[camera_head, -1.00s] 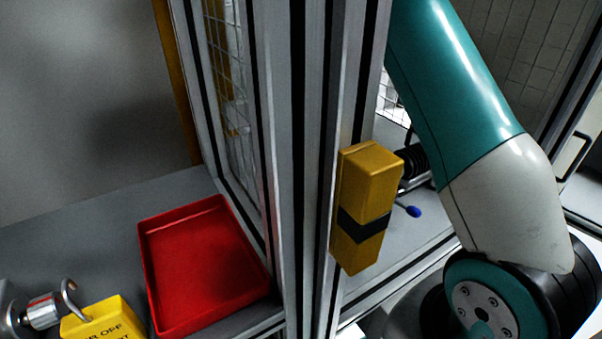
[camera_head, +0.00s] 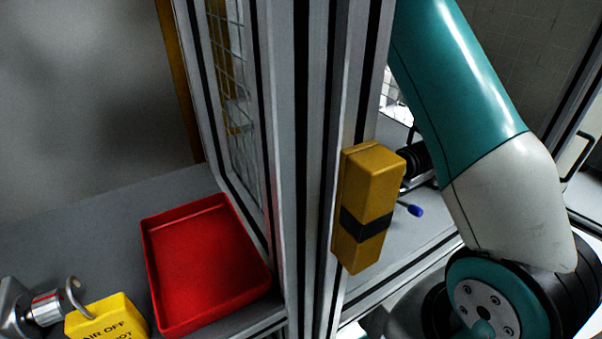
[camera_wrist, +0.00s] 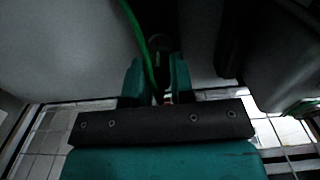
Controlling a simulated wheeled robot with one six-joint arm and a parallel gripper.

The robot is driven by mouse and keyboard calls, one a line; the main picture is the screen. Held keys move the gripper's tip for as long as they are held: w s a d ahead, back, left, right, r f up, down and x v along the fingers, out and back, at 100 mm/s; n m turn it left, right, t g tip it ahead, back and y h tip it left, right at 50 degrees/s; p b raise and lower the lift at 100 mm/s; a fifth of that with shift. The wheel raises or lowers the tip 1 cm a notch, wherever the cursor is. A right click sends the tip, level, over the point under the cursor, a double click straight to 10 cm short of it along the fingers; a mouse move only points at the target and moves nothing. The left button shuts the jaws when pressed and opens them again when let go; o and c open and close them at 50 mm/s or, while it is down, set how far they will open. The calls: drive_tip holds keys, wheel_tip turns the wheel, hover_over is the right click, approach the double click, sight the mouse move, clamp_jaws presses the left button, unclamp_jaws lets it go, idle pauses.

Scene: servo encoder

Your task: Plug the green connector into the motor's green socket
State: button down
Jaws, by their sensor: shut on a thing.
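My gripper (camera_wrist: 158,80) shows in the wrist view, its two teal fingers close together. A thin green cable (camera_wrist: 139,38) runs down from the top edge to between the fingers. The fingers are shut on the cable's end; the green connector itself is mostly hidden between them in the dark. I cannot make out the motor or its green socket in either view. In the head view my gripper is out of sight; only my arm shows at the right.
A yellow box with a black band (camera_head: 366,208) is on the grey frame post (camera_head: 312,120). A blue-tipped lever (camera_head: 415,210) is behind it. A red tray (camera_head: 205,265) and a yellow lockout block (camera_head: 105,318) are at lower left. Large grey surfaces flank my fingers in the wrist view.

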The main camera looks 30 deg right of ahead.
drive_tip(key=shift+r+p, duration=2.3)
drive_tip(key=shift+r, duration=0.4)
